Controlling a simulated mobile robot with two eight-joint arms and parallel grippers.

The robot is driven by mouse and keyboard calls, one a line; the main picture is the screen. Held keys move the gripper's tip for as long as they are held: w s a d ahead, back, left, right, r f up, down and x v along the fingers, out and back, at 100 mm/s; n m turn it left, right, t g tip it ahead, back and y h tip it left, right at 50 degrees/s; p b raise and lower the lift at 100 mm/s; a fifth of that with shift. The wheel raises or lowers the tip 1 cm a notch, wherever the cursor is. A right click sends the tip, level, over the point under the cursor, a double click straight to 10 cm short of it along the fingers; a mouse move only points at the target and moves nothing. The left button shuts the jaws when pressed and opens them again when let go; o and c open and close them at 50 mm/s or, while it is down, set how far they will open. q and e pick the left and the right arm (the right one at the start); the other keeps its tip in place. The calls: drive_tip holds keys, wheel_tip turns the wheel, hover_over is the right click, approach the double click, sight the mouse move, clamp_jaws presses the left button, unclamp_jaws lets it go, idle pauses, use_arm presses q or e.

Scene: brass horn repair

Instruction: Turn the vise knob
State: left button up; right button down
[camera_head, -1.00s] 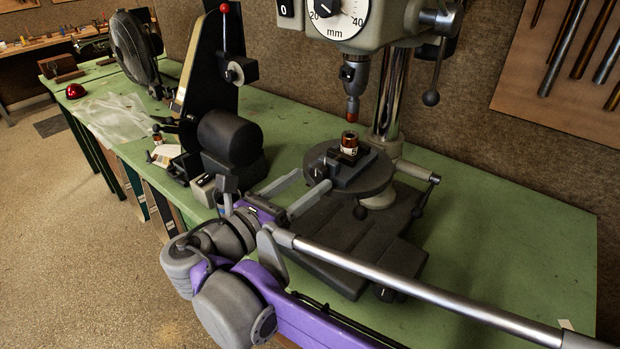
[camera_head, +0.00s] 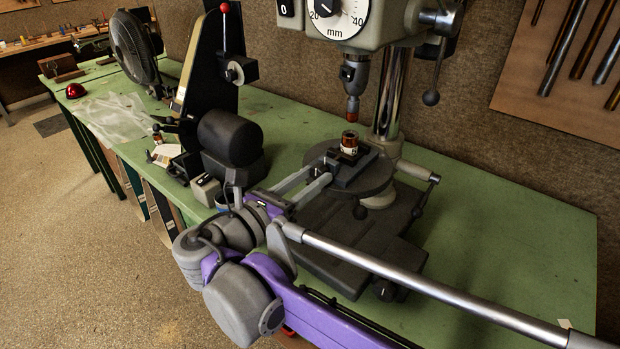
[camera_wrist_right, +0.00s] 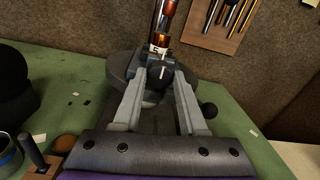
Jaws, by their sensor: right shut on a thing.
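The small dark vise (camera_head: 350,172) sits on the round table of the drill press and holds a copper-coloured cylinder with a white label (camera_head: 349,143) upright. My right gripper (camera_head: 321,170) reaches the near side of the vise, its two grey fingers closed in on the vise knob. In the right wrist view the fingertips (camera_wrist_right: 161,75) are on either side of the dark vise knob (camera_wrist_right: 161,84), just below the labelled cylinder. The knob is mostly hidden by the fingers in the head view. My left gripper is not in view.
The drill chuck with its red-brown tip (camera_head: 352,108) hangs above the cylinder. A black belt machine (camera_head: 230,135) stands to the left. The press's lever (camera_head: 425,195) sticks out at right. The green bench (camera_head: 510,240) is clear on the right.

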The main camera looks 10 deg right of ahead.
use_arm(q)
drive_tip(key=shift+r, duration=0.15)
